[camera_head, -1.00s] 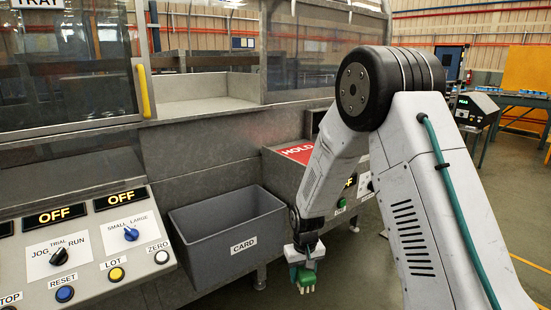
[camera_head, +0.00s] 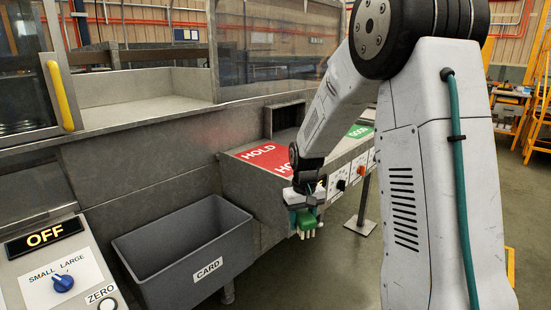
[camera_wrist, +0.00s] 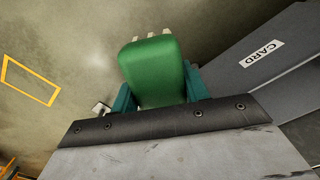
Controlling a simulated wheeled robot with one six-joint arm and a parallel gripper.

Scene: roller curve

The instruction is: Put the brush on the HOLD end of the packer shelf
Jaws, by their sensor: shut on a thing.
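The brush (camera_head: 306,219) is a green block with pale bristles pointing down. My gripper (camera_head: 304,206) is shut on it and holds it in the air, in front of the shelf's front edge and right of the card bin. In the wrist view the green brush (camera_wrist: 152,72) sits between the teal fingers of my gripper (camera_wrist: 158,95). The packer shelf (camera_head: 232,179) is a grey metal ledge. Its HOLD end (camera_head: 268,158) is a red panel with white letters, at the shelf's left, bare where visible. My arm hides part of the shelf.
A grey bin marked CARD (camera_head: 180,235) stands left of the shelf; it also shows in the wrist view (camera_wrist: 285,75). A green panel (camera_head: 360,131) marks the shelf's far right end. Buttons and switches (camera_head: 350,177) line its front. A control panel (camera_head: 60,270) is at lower left.

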